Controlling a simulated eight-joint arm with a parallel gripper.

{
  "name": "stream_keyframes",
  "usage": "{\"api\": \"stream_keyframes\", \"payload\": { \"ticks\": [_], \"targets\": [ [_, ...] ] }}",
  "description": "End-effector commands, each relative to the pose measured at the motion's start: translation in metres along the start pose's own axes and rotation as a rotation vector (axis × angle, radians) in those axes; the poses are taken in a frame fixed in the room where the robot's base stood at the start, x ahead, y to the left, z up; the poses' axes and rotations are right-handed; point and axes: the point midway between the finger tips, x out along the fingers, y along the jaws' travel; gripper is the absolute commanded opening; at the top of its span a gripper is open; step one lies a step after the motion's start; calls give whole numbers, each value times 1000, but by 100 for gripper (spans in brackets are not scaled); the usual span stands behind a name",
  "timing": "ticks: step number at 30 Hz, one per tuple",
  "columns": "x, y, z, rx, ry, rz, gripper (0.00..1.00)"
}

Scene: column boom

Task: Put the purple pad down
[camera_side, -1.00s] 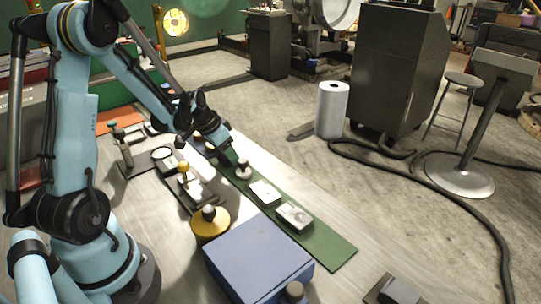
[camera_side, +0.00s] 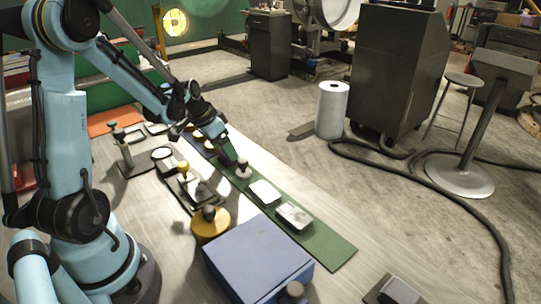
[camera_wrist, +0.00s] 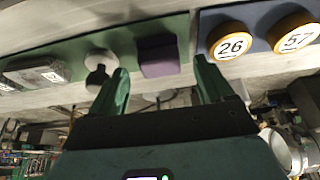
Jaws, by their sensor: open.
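The purple pad (camera_wrist: 158,55) is a small block resting on the green strip (camera_wrist: 70,50) in the wrist view. My gripper (camera_wrist: 160,68) is open, with one green finger towards each side of the pad. The pad shows beyond and between the fingertips, and no finger is closed on it. In the side view my gripper (camera_side: 229,158) is low over the green strip (camera_side: 325,250), by a white round knob (camera_side: 243,171). I cannot make out the pad in the side view; my gripper seems to hide it.
Yellow-rimmed discs marked 26 (camera_wrist: 230,43) and 57 (camera_wrist: 296,36) sit on a blue mat beside the pad. A white knob (camera_wrist: 100,60) stands on the pad's other side. A large blue box (camera_side: 258,262) and yellow round pot (camera_side: 210,224) stand nearer the camera.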

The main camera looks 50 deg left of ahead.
Motion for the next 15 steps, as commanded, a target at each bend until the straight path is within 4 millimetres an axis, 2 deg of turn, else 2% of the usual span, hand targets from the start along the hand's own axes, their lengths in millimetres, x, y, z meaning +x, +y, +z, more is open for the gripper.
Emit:
{"api": "stream_keyframes", "payload": {
  "ticks": [15],
  "targets": [
    [-72, 0, 2, -2, 3, 0, 80]
  ]
}}
